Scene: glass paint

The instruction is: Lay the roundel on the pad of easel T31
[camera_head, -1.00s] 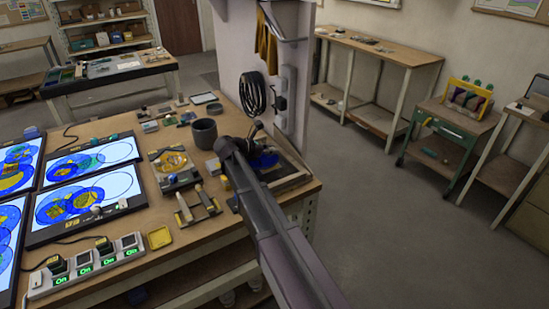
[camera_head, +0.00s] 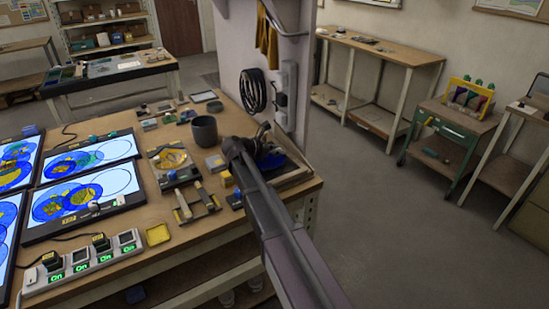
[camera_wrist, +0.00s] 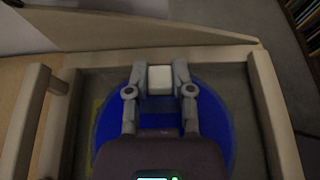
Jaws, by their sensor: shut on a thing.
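The roundel, a blue disc (camera_wrist: 210,125), lies within a wooden-walled tray (camera_wrist: 262,100) in the wrist view. A pale block (camera_wrist: 160,80) stands over the disc near its far edge. My gripper (camera_wrist: 159,90) has its two fingers closed on the sides of this block. In the head view my gripper (camera_head: 262,147) is at the bench's right end, over the tray (camera_head: 298,177), with blue showing beneath it. The lit panels (camera_head: 82,202) and (camera_head: 92,158) at left show circle outlines and coloured patches. Their yellow tags are too small to read, so I cannot tell which is T31.
A dark cup (camera_head: 204,131), a dish of yellow material (camera_head: 171,158), a wooden frame (camera_head: 196,205) and a yellow tray (camera_head: 158,234) stand between the tray and the panels. A power strip (camera_head: 82,262) lies at the front left. Bare bench shows around the yellow tray.

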